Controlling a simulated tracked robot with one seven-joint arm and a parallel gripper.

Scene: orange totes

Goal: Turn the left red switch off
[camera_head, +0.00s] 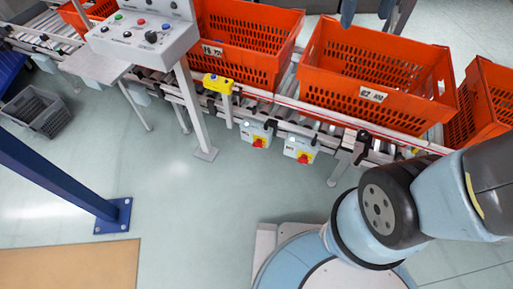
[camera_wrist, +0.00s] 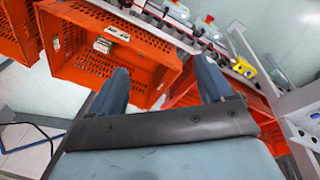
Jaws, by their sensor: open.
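The left red switch (camera_head: 258,143) is a red handle on a yellow plate, on a small light-grey box on the front of the conveyor. A similar right red switch (camera_head: 303,157) sits beside it. Small red parts at the top of the wrist view appear to be these switches; their handle positions are too small to read there. My gripper (camera_wrist: 161,65) shows two blue-grey fingers spread apart, open and with nothing gripped. It is above the orange totes, apart from both switches.
Orange totes (camera_head: 373,97) stand along the roller conveyor behind the switches. A yellow box (camera_head: 218,84) on a post is left of them. A grey control panel (camera_head: 145,35) stands further left. The floor in front of the switches is clear. A blue post (camera_head: 60,178) rises at left.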

